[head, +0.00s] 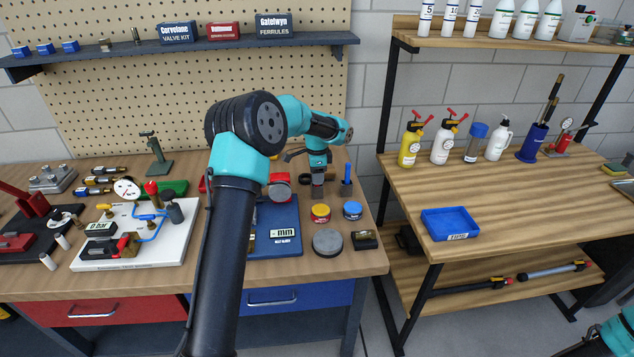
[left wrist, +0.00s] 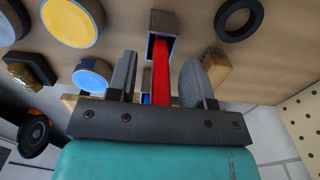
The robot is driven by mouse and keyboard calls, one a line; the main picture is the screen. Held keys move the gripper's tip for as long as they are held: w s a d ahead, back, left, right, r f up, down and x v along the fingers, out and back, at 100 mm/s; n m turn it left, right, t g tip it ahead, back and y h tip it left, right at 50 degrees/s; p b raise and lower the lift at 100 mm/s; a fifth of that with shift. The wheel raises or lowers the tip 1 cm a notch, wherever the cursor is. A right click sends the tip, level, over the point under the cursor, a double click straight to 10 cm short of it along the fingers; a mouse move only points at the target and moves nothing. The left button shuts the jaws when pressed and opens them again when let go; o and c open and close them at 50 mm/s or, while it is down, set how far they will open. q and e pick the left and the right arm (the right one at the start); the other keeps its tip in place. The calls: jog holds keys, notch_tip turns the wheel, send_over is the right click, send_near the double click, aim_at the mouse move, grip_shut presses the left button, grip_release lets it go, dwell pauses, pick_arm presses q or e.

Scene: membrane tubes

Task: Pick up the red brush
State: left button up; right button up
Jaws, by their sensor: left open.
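The red brush (left wrist: 161,72) shows in the left wrist view as a straight red handle coming out of a small grey box-shaped holder (left wrist: 163,22). My left gripper (left wrist: 160,78) is open, with one finger on each side of the red handle. I see no contact between fingers and handle. In the head view my left gripper (head: 318,170) points down over the grey holder (head: 318,192) near the back right of the left bench, and it hides the brush there. Only part of my right arm shows at the lower right corner; its gripper is out of view.
Close by stand a yellow-topped jar (head: 320,213), a blue-topped jar (head: 353,210), a round grey disc (head: 327,242) and a blue upright item (head: 347,178). A blue mat (head: 272,243) lies to the left. A blue tray (head: 450,223) sits on the right bench.

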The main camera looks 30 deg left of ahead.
pick_arm(q)
grip_shut()
dwell(0.4)
notch_tip(320, 180, up, 10)
dwell(0.7)
dwell(0.4)
